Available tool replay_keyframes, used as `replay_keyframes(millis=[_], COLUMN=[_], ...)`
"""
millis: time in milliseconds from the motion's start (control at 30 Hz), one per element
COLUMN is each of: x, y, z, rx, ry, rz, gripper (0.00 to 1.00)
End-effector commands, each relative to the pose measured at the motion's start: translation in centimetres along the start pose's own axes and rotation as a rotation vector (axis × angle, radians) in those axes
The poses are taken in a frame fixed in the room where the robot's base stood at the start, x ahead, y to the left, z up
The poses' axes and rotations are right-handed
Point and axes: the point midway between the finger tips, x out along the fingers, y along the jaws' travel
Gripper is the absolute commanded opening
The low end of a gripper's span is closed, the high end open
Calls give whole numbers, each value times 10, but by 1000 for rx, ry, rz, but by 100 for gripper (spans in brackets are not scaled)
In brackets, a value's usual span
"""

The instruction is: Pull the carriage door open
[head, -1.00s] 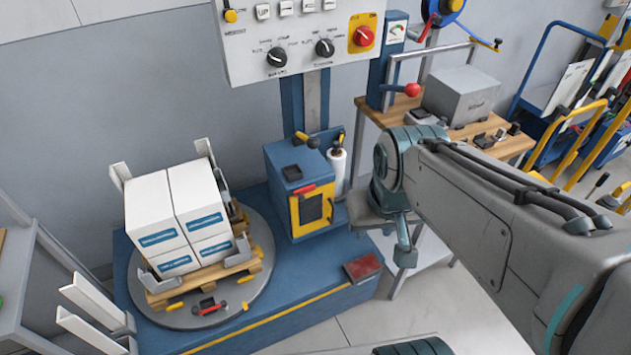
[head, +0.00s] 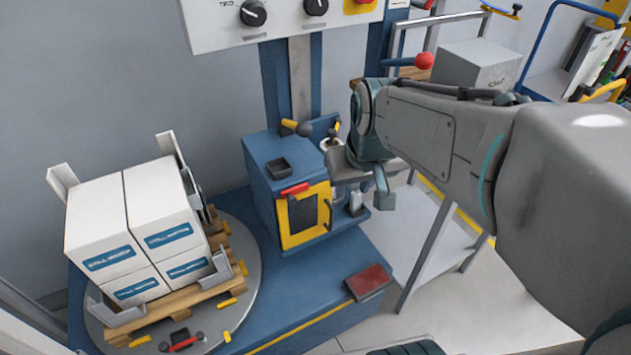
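The carriage is a blue box (head: 270,160) on the blue machine base. Its door (head: 303,215) has a yellow frame and a dark window, and sits shut, flush with the box front. A dark upright handle (head: 328,214) is on the door's right edge. A red piece (head: 294,189) lies across the door's top edge. My gripper (head: 362,190) hangs to the right of the door and handle, apart from them in the picture. Its fingers are partly hidden by the hand, so their opening is unclear. I see nothing held in it.
White boxes on a wooden pallet stand on the round turntable (head: 246,300) at left. A red pad (head: 368,281) lies on the base before the door. A bench frame (head: 425,255) stands at right.

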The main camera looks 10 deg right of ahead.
Motion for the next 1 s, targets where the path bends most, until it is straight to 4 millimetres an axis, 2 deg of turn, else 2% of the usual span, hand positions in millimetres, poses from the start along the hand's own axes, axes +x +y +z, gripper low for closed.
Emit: replay_keyframes(millis=[33,300,400,533,833,1000], x=[29,102,123,141,160,192], y=[1,6,7,9,10,9], z=[1,-16,-23,-29,-34,-35], rx=[-5,-34,-44,-52,-59,-59], ry=[6,40,51,61,67,64], rz=[-2,-8,-10,-11,-12,-12], gripper=[33,33,33,33,33,33])
